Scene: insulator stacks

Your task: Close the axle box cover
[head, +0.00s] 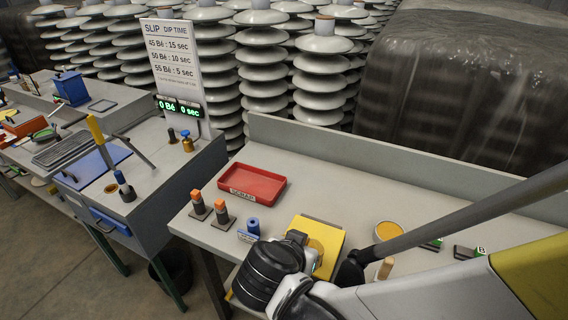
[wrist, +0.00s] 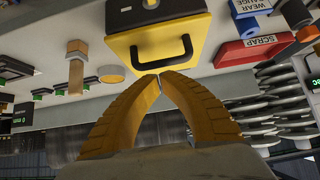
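The axle box shows in the wrist view as a yellow body with a dark upper part (wrist: 152,14). Its yellow face, which looks like the cover (wrist: 122,43), carries a black U-shaped handle (wrist: 184,50). In the head view a yellow panel (head: 325,238) of it shows on the right bench, partly hidden behind my arm. I cannot tell how far the cover stands open. My gripper (wrist: 160,75) has its yellow fingers meeting at the tips, right at the handle's bar. No handle shows clearly between the tips. The fingers are hidden in the head view.
A red scrap tray (head: 252,184), orange-topped posts (head: 198,203) and a blue piece (head: 253,227) stand left of the box on the bench (head: 330,190). A round yellow-filled dish (head: 388,230) stands to its right. Insulator stacks (head: 322,75) rise behind.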

